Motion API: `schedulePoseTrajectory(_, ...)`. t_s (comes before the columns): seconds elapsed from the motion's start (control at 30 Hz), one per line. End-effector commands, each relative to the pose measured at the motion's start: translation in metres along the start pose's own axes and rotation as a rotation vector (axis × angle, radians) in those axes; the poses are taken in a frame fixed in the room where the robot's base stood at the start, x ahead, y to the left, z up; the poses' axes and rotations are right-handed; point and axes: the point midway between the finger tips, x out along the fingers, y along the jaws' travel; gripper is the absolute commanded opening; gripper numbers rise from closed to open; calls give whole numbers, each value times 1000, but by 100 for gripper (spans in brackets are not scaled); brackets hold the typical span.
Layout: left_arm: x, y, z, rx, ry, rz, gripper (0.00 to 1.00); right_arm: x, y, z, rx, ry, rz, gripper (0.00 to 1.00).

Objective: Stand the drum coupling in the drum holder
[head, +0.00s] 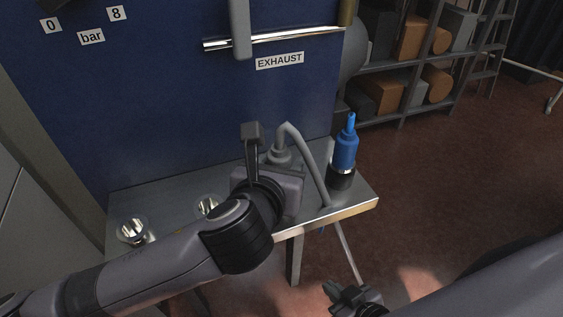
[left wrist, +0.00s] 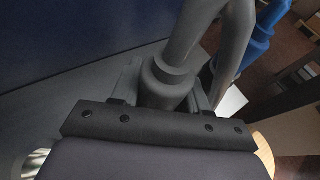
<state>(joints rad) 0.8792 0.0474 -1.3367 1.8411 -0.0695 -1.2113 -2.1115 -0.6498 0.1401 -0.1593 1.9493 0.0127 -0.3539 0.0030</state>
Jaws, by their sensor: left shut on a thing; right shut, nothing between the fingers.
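The grey coupling (head: 280,155) with a bent grey hose, which I take to be the drum coupling, is upright over the metal shelf. It also shows in the left wrist view (left wrist: 165,82). My left gripper (head: 270,162) is shut on it; the arm hides its lower end, so I cannot tell whether it touches the shelf. Two shiny round metal cups, a left one (head: 132,231) and one (head: 207,206) partly behind my left arm, are set in the shelf; I cannot tell which is the drum holder. My right gripper (head: 350,295) is shut and empty, low in front of the shelf.
A blue bottle-like part (head: 345,150) stands in a black base (head: 341,179) at the shelf's right end. The blue panel (head: 170,110) rises behind the metal shelf (head: 355,201). The hose hangs over the shelf's front edge. A storage rack (head: 405,68) stands farther back right.

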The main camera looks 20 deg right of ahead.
Motion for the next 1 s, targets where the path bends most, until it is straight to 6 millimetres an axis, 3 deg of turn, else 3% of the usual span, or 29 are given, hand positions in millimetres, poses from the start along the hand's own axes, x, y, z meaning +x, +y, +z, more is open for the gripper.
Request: schedulePoseTrajectory(1.0, 2, 0, -6, 0, 0, 1, 9, -3, 0, -4, 0, 0, 0, 0)
